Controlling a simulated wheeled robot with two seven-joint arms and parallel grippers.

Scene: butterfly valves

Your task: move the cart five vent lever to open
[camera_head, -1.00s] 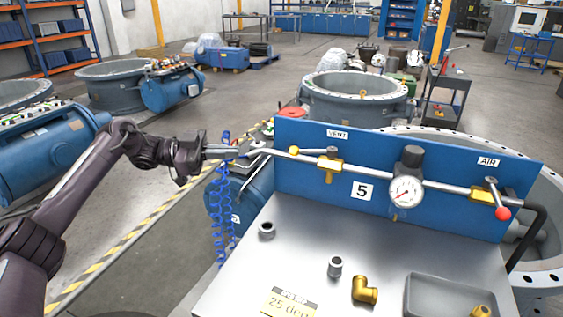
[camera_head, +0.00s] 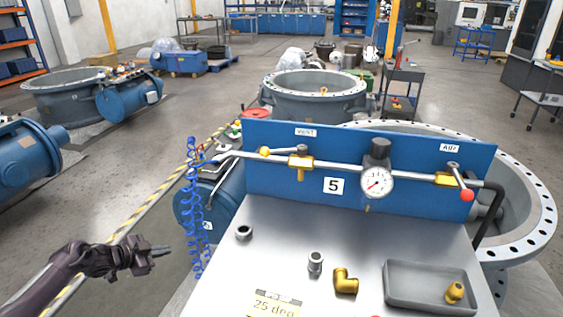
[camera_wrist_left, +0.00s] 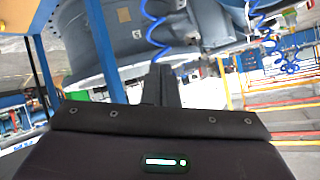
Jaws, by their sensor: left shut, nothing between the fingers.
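Cart five carries a blue panel (camera_head: 410,195) with a number 5 plate and a VENT label. Below the label, the vent valve (camera_head: 301,164) has a brass body on a silver pipe. Its lever (camera_head: 283,151) points left from the stem, roughly along the pipe, ending in a yellow knob (camera_head: 264,151). My left gripper (camera_head: 166,251) is shut and empty, low and left of the cart, well apart from the lever. Its dark fingers (camera_wrist_left: 165,75) also show in the left wrist view; the lever is not clear there. My right gripper is not in view.
A pressure gauge (camera_head: 376,183) and a red-knobbed AIR lever (camera_head: 467,195) sit right of the vent valve. A blue coiled hose (camera_head: 193,215) hangs between my left gripper and the cart. Fittings and a grey tray (camera_head: 415,297) are on the cart top.

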